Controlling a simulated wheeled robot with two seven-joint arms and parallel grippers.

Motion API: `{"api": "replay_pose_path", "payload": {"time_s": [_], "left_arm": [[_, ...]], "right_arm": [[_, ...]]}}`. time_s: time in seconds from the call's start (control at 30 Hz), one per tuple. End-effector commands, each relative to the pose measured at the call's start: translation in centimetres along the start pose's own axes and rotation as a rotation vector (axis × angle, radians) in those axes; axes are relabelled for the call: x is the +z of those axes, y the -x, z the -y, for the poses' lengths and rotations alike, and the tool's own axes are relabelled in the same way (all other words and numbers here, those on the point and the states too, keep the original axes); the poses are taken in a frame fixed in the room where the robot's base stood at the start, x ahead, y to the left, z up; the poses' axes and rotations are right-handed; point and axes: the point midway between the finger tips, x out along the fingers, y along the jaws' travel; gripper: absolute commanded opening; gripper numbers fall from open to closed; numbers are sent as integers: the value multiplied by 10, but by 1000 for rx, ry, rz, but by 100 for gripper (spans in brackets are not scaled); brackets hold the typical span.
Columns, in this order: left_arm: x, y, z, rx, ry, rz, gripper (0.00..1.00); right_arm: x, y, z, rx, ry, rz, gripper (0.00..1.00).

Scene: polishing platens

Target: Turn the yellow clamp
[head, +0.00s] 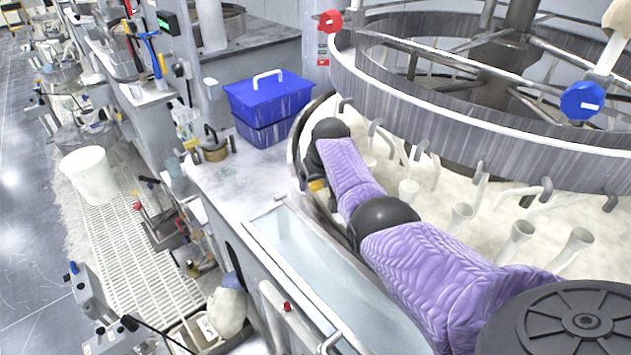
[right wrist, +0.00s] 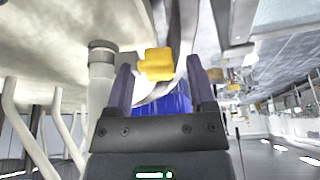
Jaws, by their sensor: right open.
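The yellow clamp (right wrist: 157,65) shows in the right wrist view as a small blocky knob between the fingertips, near the basin's rim. It also shows in the head view (head: 317,185), partly hidden by my gripper and arm. My right gripper (right wrist: 160,78) is open, with one dark finger on each side of the clamp and gaps visible on both sides. In the head view my right gripper (head: 311,178) hangs at the basin's left rim. I cannot tell whether the fingers touch the clamp. My left gripper is not in view.
A blue toolbox (head: 268,105) stands on the ledge beyond the gripper. The large ring (head: 440,95) with red and blue knobs spans the right. Hooks and pale tubes (head: 520,236) line the basin. A sink trough (head: 325,275) lies left of my arm.

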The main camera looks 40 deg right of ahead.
Motion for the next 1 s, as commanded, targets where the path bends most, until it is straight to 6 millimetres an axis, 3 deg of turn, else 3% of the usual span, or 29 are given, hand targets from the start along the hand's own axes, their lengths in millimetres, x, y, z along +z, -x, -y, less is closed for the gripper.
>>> {"api": "replay_pose_path", "payload": {"time_s": [0.03,0.37,0.57,0.7,0.8,1.0], "left_arm": [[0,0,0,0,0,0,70],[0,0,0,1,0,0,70],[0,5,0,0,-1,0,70],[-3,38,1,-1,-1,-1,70],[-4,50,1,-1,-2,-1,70],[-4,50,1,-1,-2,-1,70]], "right_arm": [[0,0,0,0,0,0,68],[0,0,0,0,0,0,0],[0,2,0,0,0,-11,0],[1,8,0,1,2,-120,0],[5,5,0,1,2,-233,0],[7,0,0,1,1,-371,0]]}}
